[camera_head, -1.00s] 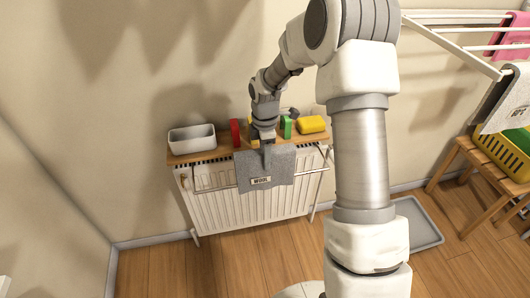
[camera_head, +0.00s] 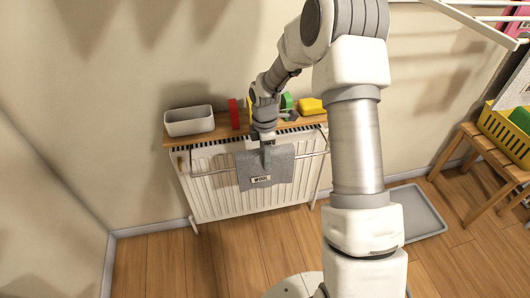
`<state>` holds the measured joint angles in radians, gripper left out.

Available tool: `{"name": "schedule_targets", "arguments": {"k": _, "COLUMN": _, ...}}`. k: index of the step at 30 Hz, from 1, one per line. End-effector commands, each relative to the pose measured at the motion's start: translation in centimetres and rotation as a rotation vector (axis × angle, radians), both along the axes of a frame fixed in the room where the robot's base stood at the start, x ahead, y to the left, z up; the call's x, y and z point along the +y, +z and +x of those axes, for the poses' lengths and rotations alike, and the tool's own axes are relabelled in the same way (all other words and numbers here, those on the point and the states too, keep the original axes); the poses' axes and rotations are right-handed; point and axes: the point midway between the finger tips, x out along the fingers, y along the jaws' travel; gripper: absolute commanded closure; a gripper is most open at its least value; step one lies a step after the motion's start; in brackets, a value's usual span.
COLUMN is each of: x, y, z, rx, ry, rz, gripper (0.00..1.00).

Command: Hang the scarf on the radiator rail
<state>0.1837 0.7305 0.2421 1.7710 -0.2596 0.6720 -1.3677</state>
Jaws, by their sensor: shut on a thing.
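The grey scarf (camera_head: 265,173), with a small pale label, hangs flat at the front of the white radiator (camera_head: 215,193). The metal radiator rail (camera_head: 209,173) runs across the radiator's front, and its middle stretch is hidden by the scarf. My gripper (camera_head: 267,155) is at the scarf's upper middle, shut on the scarf and pointing down. Whether the scarf is draped over the rail or only in front of it I cannot tell.
A wooden shelf (camera_head: 222,133) tops the radiator. It holds a grey bin (camera_head: 189,120), a red block (camera_head: 234,114), a green object (camera_head: 287,101) and a yellow object (camera_head: 312,106). A grey tray (camera_head: 416,213) lies on the floor; a yellow crate (camera_head: 508,133) sits on a wooden stool (camera_head: 482,148) at right.

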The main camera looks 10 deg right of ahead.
Motion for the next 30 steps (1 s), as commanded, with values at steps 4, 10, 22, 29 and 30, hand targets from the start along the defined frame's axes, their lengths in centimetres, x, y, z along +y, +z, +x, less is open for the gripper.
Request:
{"name": "schedule_targets", "arguments": {"k": 4, "x": 0.0, "y": -1.5, "z": 0.0, "rx": -0.001, "ry": 0.0, "rz": 0.0, "gripper": 1.0}}
{"name": "schedule_targets", "arguments": {"k": 10, "x": 0.0, "y": -3.0, "z": 0.0, "rx": 0.0, "ry": 0.0, "rz": 0.0, "gripper": 1.0}}
{"name": "schedule_targets", "arguments": {"k": 22, "x": 0.0, "y": -4.1, "z": 0.0, "rx": -0.001, "ry": 0.0, "rz": 0.0, "gripper": 1.0}}
{"name": "schedule_targets", "arguments": {"k": 29, "x": 0.0, "y": -4.1, "z": 0.0, "rx": -0.001, "ry": 0.0, "rz": 0.0, "gripper": 1.0}}
{"name": "schedule_targets", "arguments": {"k": 30, "x": 0.0, "y": -4.1, "z": 0.0, "rx": -0.001, "ry": 0.0, "rz": 0.0, "gripper": 0.43}}
